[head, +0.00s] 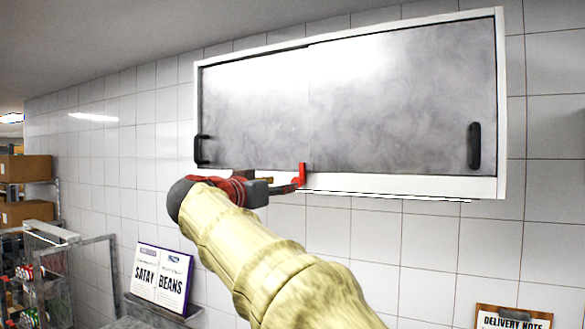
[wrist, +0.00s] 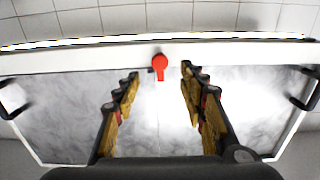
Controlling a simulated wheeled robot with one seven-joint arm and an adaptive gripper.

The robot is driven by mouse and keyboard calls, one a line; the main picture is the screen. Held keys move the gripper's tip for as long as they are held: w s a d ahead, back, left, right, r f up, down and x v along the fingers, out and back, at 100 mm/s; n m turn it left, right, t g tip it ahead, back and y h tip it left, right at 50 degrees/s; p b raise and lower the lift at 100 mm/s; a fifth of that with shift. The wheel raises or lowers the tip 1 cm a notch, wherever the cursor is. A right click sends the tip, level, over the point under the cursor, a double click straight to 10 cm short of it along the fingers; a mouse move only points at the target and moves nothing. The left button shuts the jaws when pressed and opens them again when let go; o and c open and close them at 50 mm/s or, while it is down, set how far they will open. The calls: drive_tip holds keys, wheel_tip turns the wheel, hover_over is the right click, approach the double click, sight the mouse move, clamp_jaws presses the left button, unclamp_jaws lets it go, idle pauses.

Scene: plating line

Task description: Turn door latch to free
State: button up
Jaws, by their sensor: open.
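The red door latch (head: 302,174) sits on the white lower frame of the wall cabinet, near the middle. In the wrist view the latch (wrist: 160,67) shows a round head on the frame and a short tab that reaches over the seam of the doors. The two grey sliding doors (head: 400,95) look closed. My gripper (head: 284,186) is at the cabinet's lower edge, close by the latch. In the wrist view my gripper (wrist: 160,74) is open, with its fingers apart on either side of the latch; I cannot tell whether either touches it.
Black handles stand at the left (head: 202,150) and right (head: 474,146) door ends. A recipe book (head: 160,276) rests on a ledge below left. Shelving with cardboard boxes (head: 26,168) is at far left. A delivery note clipboard (head: 512,318) is at lower right. The tiled wall below the cabinet is mostly clear.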

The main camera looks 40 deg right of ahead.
sight(300, 175)
drive_tip(key=p+x, duration=0.2)
drive_tip(key=x, duration=0.6)
drive_tip(key=shift+r+p, duration=0.2)
drive_tip(key=shift+p, duration=0.15)
drive_tip(key=shift+c, duration=1.4)
drive_tip(key=c, duration=0.8)
clamp_jaws()
